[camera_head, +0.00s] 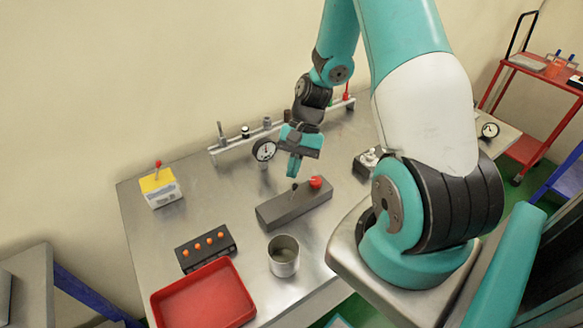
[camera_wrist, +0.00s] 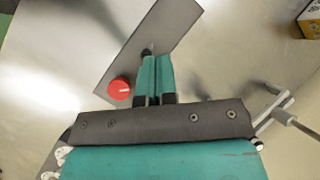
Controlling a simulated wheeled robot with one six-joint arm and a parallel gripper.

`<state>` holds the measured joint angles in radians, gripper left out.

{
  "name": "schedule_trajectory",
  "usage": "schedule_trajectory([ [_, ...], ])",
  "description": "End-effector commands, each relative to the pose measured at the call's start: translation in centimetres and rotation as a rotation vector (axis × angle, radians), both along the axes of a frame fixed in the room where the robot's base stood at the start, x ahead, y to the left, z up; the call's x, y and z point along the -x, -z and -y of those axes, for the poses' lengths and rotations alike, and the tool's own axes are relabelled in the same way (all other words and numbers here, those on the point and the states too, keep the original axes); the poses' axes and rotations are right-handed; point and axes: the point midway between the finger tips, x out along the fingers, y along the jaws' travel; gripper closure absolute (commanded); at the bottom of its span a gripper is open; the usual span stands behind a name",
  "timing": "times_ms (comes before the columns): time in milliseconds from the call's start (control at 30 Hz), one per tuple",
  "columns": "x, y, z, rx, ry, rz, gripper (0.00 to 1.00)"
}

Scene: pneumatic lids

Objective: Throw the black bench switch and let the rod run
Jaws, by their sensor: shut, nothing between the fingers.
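A long dark box (camera_head: 285,210) lies on the metal table; it carries a red round knob (camera_head: 316,182) at its far right end and a small black lever (camera_head: 294,187) on top. My gripper (camera_head: 293,174) is shut and empty, pointing down just above the lever. In the wrist view, the closed fingertips (camera_wrist: 153,60) are close to the lever (camera_wrist: 148,50) on the dark box (camera_wrist: 152,28), with the red knob (camera_wrist: 119,88) to their left. I cannot tell if they touch the lever. I cannot make out a rod for certain.
A yellow and white box (camera_head: 160,190) with a red-tipped lever stands at left. A black block (camera_head: 207,250) with orange buttons, a red tray (camera_head: 203,298) and a grey cup (camera_head: 284,262) are in front. A rail (camera_head: 240,143) with fittings and a gauge (camera_head: 264,150) run behind.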

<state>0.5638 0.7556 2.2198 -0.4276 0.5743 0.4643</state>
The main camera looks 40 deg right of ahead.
Motion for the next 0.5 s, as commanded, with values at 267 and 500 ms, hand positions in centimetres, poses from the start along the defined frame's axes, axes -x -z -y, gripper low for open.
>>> schedule_trajectory([
  [267, -0.1, -0.1, 0.0, 0.0, 0.0, 0.0, 1.0],
  [500, -1.9, -2.2, -1.2, 0.0, -0.001, 0.002, 1.0],
])
